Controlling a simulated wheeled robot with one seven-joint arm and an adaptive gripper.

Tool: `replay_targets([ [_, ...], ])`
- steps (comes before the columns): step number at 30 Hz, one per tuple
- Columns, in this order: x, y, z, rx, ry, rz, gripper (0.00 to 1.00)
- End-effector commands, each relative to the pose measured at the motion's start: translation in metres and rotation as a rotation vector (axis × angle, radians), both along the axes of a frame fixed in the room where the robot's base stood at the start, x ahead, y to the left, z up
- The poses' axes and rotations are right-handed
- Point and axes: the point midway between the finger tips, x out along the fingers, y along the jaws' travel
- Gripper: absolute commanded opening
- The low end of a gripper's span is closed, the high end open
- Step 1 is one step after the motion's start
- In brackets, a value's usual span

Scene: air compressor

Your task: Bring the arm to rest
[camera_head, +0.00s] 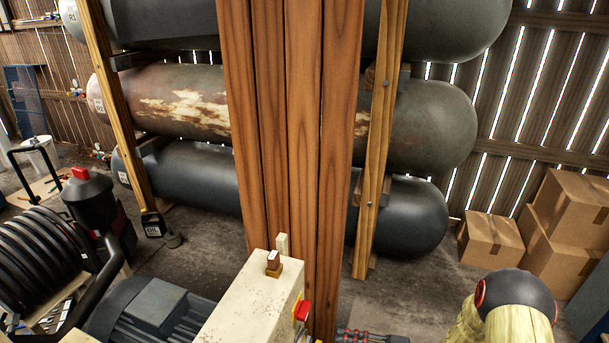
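My gripper is not in this view, and I cannot make out its state. The air compressor seems to be the machinery along the bottom edge. It has a worn cream box (245,305) with a small brown and white part (273,261) on top and a red knob (302,310) on its right side. A dark grey finned motor (155,308) lies to the left of the box. The lower parts of this machinery are cut off by the frame.
A wooden post (290,120) stands behind the box. Large tanks (180,100) lie stacked behind it in a timber rack. Cardboard boxes (490,240) stand at the right. A black dome with red discs (517,295), unclear to me, is at bottom right. Black coils (35,255) are at left.

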Motion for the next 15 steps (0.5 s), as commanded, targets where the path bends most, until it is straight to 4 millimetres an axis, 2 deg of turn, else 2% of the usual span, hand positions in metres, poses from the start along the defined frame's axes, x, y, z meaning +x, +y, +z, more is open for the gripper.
replay_targets([
  [1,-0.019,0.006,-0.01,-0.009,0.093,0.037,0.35],
  [2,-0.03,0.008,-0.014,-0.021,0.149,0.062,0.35],
  [5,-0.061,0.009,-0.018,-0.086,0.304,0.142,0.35],
  [10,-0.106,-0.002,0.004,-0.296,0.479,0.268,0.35],
  [15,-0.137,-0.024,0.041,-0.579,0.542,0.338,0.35],
])
